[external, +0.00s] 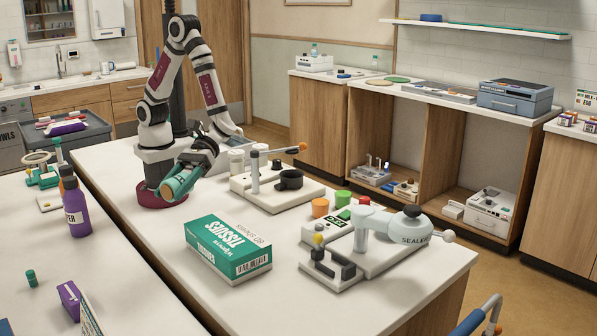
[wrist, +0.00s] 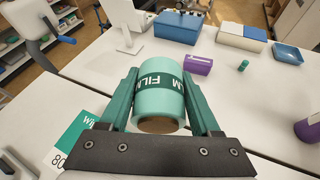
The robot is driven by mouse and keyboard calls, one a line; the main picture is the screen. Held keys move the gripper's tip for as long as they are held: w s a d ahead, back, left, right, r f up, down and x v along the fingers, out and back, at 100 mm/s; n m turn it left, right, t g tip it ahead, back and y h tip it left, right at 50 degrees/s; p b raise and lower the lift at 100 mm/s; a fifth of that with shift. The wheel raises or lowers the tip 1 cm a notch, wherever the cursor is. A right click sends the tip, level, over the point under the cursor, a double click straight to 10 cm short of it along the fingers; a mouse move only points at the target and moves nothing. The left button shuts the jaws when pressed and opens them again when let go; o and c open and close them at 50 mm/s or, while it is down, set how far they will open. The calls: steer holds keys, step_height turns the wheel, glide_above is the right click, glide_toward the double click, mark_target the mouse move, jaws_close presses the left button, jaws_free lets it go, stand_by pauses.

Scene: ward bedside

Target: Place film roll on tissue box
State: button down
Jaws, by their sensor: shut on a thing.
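My gripper (external: 184,178) is shut on the film roll (external: 177,187), a teal cylinder. The roll also shows in the wrist view (wrist: 158,98), between the two green fingers, with a dark "FILM" band and a brown core end. It is held above the white counter, close to my arm's base. The tissue box (external: 224,250) is green and white and lies flat on the counter, to the right of and nearer the camera than my gripper. A corner of the box shows at the lower left of the wrist view (wrist: 80,131), apart from the roll.
A sealer (external: 385,235) stands right of the box, and a device with a black cup (external: 278,189) stands behind it. Orange and green pots (external: 320,207) stand beside the sealer. A purple bottle (external: 75,205) is at the left. The counter left of the box is clear.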

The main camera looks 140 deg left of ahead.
steer(key=shift+s+d+r+n+t, duration=0.3)
steer(key=shift+d+r+n+t, duration=0.1)
steer(key=shift+d+r+n, duration=0.4)
steer(key=n, duration=0.1)
steer(key=n+t+y, duration=0.1)
steer(key=shift+w+n, duration=0.2)
steer(key=shift+n, duration=0.1)
steer(key=shift+w+a+f+n+t+y, duration=0.1)
steer(key=shift+w+a+n+t+y, duration=0.1)
steer(key=shift+n+t+y, duration=0.45)
steer(key=n, duration=0.1)
glide_above(224, 236)
step_height(224, 236, down, 7)
steer(key=shift+s+f, duration=0.1)
step_height(224, 236, down, 3)
steer(key=shift+f, duration=0.4)
steer(key=shift+f, duration=0.15)
steer(key=shift+c, duration=0.5)
jaws_free()
